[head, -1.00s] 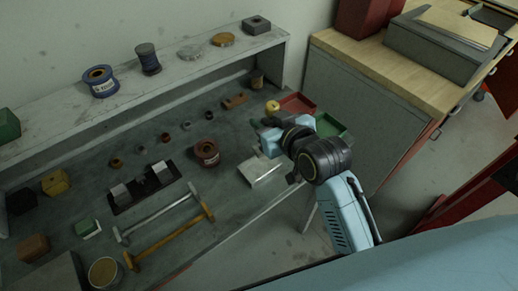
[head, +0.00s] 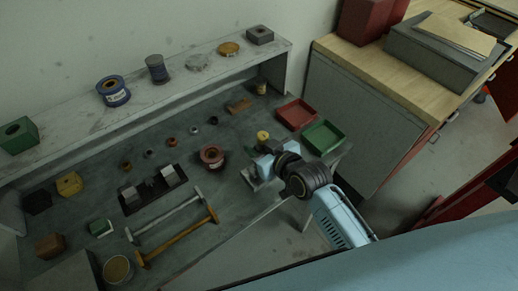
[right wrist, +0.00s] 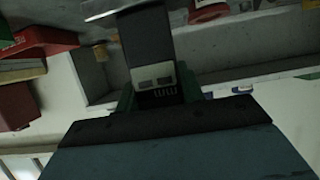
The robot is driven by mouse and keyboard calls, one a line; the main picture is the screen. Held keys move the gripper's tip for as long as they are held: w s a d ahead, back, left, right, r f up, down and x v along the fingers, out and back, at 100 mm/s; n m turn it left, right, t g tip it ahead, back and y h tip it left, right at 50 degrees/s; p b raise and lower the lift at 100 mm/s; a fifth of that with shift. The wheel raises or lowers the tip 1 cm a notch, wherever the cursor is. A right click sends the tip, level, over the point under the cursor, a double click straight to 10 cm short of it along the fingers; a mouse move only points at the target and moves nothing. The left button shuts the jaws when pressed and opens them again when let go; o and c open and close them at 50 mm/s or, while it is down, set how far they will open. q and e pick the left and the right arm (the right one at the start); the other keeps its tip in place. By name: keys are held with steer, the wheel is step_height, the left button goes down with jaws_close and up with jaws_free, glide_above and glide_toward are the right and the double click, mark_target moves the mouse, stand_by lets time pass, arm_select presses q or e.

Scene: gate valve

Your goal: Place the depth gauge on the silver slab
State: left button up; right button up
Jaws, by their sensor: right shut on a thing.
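The depth gauge, with a round yellow top (head: 263,136), is in my right gripper (head: 262,150). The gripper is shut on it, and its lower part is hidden. The silver slab (head: 250,180) lies near the front edge of the grey bench, partly covered by my right gripper. The gauge is above or just behind the slab; I cannot tell whether they touch. In the right wrist view, a dark gripper part hides most of the held area. My left gripper is not in view.
A red tray (head: 296,114) and a green tray (head: 324,137) stand right of the gripper. A red-brown spool (head: 211,156) is left of the slab. Long-handled tools (head: 180,236) lie at the front left. A raised shelf (head: 180,84) runs along the back.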

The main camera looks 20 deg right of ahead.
steer(key=shift+f, duration=0.6)
steer(key=shift+f, duration=0.2)
steer(key=o, duration=1.1)
steer(key=shift+r, duration=0.2)
steer(key=v, duration=1.2)
